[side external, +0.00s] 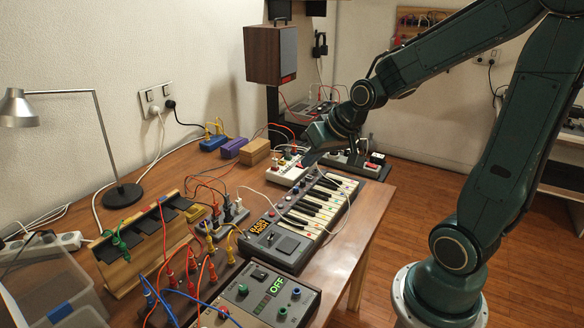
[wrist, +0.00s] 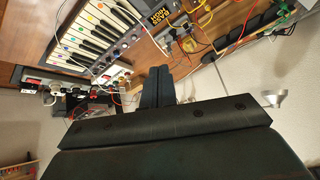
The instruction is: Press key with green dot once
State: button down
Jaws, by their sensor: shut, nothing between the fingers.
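The small keyboard (side external: 312,212) lies near the table's right edge in the side view, with pale and black keys and a dark control panel marked with orange lettering. It also shows at the upper left of the wrist view (wrist: 78,32), where several pale keys bear small coloured dots. My gripper (side external: 307,159) is above the far end of the keyboard, apart from the keys. Its fingers (wrist: 158,72) are shut together and empty.
A grey box (side external: 266,296) with a green-lit display reading OFF stands in front of the keyboard. A white device (side external: 287,172) is behind it. Patch cables and a wooden rack (side external: 150,250) crowd the left. A lamp (side external: 110,150) stands at the back left.

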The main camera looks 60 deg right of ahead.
jog(key=w+d+f+m, duration=0.3)
jog(key=d+f+m, duration=0.1)
jog(key=d+f, duration=0.4)
jog(key=m+t+h, duration=0.1)
jog(key=m+h, duration=0.2)
jog(key=m, duration=0.2)
send_over(327, 207)
jog(key=s+a, duration=0.1)
jog(key=s, duration=0.1)
notch_tip(327, 207, down, 7)
jog(key=shift+s+f, duration=0.15)
jog(key=shift+s, duration=0.05)
jog(key=shift+f, duration=0.1)
jog(key=shift+f, duration=4.3)
jog(key=shift+f, duration=1)
jog(key=shift+r, duration=1)
